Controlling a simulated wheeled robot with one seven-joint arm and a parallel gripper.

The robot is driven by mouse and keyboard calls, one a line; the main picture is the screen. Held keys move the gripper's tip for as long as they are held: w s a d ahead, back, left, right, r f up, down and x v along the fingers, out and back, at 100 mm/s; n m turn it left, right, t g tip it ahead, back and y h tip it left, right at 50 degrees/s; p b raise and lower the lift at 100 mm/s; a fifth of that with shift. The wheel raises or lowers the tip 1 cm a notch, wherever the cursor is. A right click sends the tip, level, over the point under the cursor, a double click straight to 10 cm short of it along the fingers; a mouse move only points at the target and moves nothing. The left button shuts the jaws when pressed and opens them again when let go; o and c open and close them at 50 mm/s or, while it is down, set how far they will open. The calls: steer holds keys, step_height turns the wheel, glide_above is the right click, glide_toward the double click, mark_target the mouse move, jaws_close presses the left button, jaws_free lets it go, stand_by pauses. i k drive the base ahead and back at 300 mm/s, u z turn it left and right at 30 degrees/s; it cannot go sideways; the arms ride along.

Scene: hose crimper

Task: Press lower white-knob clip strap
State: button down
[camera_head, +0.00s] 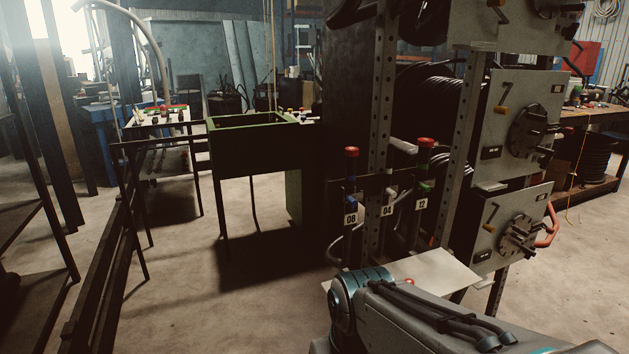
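A pale, whitish knob (402,146) shows on the rack between two red-topped parts, partly in shadow. My arm crosses the bottom right, below and in front of these. My gripper is not in view.
Grey panels with round dark chucks (517,228) stand to the right, one above another. A light plate (430,272) juts out below the tags, close behind my arm. A green bin (252,144) and a dark rail stand left. Open floor lies between.

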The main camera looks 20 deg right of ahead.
mark_target(392, 191)
steer(key=z, duration=0.25)
steer(key=i, duration=1)
steer(key=z, duration=0.7)
